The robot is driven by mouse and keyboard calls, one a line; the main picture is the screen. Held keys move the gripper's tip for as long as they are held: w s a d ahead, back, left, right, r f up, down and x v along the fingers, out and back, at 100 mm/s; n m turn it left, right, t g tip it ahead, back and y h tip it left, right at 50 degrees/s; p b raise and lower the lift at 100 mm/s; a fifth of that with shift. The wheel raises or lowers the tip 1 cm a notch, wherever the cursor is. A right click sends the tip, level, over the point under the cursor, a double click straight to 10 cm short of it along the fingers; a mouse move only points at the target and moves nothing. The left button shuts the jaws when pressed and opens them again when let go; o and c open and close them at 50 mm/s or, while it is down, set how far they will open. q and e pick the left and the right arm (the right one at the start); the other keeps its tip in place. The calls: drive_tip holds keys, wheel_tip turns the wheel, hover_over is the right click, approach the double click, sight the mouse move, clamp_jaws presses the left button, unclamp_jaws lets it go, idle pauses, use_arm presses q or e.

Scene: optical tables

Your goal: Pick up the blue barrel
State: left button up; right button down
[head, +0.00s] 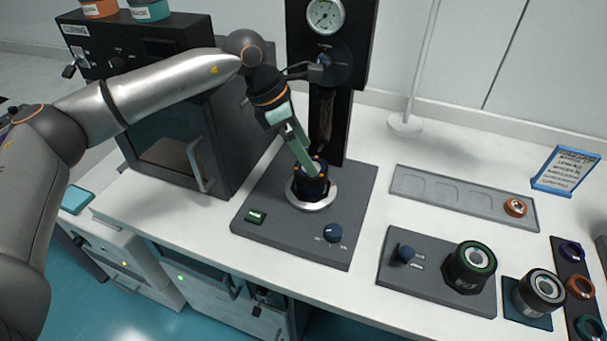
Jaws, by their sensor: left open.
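A dark barrel with blue tones, which looks like the blue barrel (311,189), stands upright on a silver round plate (313,204) on the grey base of the press. My left gripper (313,171) reaches down from the upper left, its fingers at the top of this barrel. The gripper is open; its fingers overlap the barrel's top, and I cannot tell whether they touch it. The gripper hides part of the barrel's upper side. My right gripper is not in view.
The press column (343,125) with a gauge stands right behind the barrel. A black oven (190,135) is at the left. A green-ringed barrel (470,266) and another dark barrel (538,293) stand at the right. A grey tray (430,191) holds an orange ring.

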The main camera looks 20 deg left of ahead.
sight(311, 193)
use_arm(q)
drive_tip(key=shift+w+a+r+y, duration=0.15)
drive_tip(key=shift+a, duration=0.25)
drive_tip(key=shift+w+a+r+y, duration=0.1)
drive_tip(key=shift+w+a+y, duration=0.05)
drive_tip(key=shift+a, duration=0.2)
drive_tip(key=shift+w+a+f, duration=0.1)
drive_tip(key=shift+a+f, duration=0.05)
drive_tip(key=p+x, duration=0.1)
drive_tip(key=x, duration=0.6)
drive_tip(key=shift+c, duration=0.2)
drive_tip(key=c, duration=1.2)
drive_tip(key=shift+o, duration=0.2)
